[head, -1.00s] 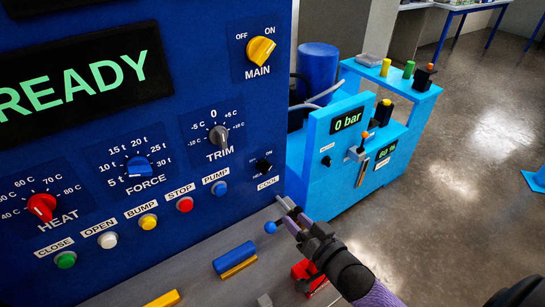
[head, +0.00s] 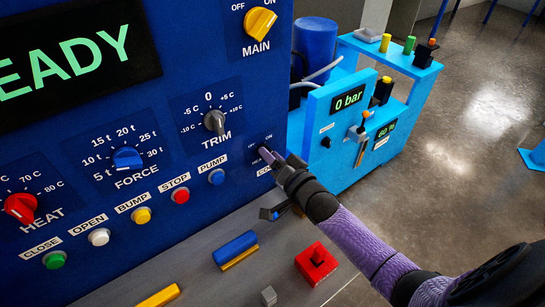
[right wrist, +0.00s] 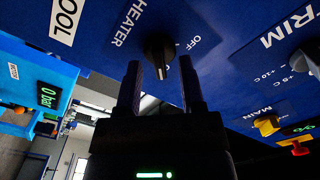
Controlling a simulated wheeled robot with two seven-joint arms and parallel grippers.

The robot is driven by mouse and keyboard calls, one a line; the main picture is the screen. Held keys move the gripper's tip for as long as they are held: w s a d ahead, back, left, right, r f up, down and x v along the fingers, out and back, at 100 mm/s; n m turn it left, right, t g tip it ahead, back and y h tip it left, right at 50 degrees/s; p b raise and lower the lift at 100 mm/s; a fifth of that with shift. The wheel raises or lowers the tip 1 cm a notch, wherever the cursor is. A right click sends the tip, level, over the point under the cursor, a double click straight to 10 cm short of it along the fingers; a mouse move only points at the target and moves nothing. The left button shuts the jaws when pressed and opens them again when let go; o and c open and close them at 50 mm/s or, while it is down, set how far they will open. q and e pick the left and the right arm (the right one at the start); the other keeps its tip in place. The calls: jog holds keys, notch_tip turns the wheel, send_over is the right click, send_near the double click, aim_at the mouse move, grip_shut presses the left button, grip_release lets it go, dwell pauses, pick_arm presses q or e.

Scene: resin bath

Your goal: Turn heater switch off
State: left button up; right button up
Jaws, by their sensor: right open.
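My left gripper is out of view.
Nearby on the panel are the TRIM knob (head: 214,121), the yellow MAIN switch (head: 259,20) and the blue PUMP button (head: 216,177). On the grey ledge below lie a blue block (head: 234,247) and a red block (head: 317,262). A light-blue unit (head: 322,145) stands right.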

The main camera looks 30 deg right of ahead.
grip_shut()
jog(key=shift+n, duration=0.3)
jog(key=shift+a+n+p, duration=0.2)
jog(key=shift+n+p, duration=0.2)
jog(key=shift+n, duration=3.9)
jog(key=shift+a+n+p, duration=0.2)
jog(key=shift+n+p, duration=0.2)
jog(key=shift+n, duration=3.9)
